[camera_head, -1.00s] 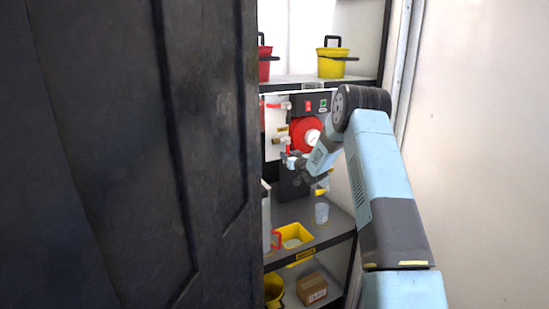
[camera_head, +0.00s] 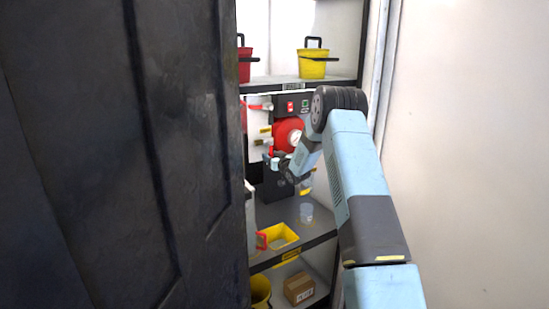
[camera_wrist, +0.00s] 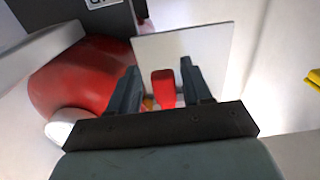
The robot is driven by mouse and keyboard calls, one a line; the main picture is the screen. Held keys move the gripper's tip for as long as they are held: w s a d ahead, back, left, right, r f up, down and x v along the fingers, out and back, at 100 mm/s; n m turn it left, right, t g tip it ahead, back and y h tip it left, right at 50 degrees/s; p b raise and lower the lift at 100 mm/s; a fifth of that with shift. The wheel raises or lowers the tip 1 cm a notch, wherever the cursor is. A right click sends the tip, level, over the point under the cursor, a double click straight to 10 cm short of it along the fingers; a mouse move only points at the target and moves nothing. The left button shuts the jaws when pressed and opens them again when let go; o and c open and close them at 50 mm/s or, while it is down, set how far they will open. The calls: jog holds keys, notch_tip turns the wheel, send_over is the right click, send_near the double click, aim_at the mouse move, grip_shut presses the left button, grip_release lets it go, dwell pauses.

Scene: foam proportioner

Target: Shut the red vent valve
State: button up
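A red valve lever (camera_wrist: 163,88) stands between the two fingers of my gripper (camera_wrist: 162,92) in the wrist view. The fingers are apart, with a gap on each side of the lever. In the head view, my gripper (camera_head: 277,163) is small beside the panel, below and left of the round red drum (camera_head: 286,133). A small red handle (camera_head: 273,151) shows at the gripper there. Another red lever (camera_head: 262,106) sits higher on the panel. I cannot tell for sure which lever is the vent valve's. The lever's base is mostly hidden behind my gripper.
A large dark door (camera_head: 120,150) fills the left of the head view. A pale wall (camera_head: 470,150) is close on the right. A clear cup (camera_head: 306,213) and a yellow tray (camera_head: 279,235) are on the shelf below. Yellow and red pails stand above.

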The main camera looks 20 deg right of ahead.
jog(key=v, duration=1.3)
jog(key=shift+s, duration=0.4)
jog(key=shift+d, duration=0.1)
jog(key=s+a+r+m+g+h, duration=0.25)
jog(key=s+r+g+h, duration=0.3)
jog(key=s+r, duration=1.35)
jog(key=s+a+r+g, duration=0.1)
jog(key=s+a+g, duration=0.2)
jog(key=s, duration=1.5)
jog(key=s+a+g, duration=0.3)
jog(key=s+a, duration=0.1)
jog(key=s, duration=1.4)
jog(key=shift+s+r+m, duration=0.2)
jog(key=shift+r+m, duration=0.15)
jog(key=shift+m, duration=0.1)
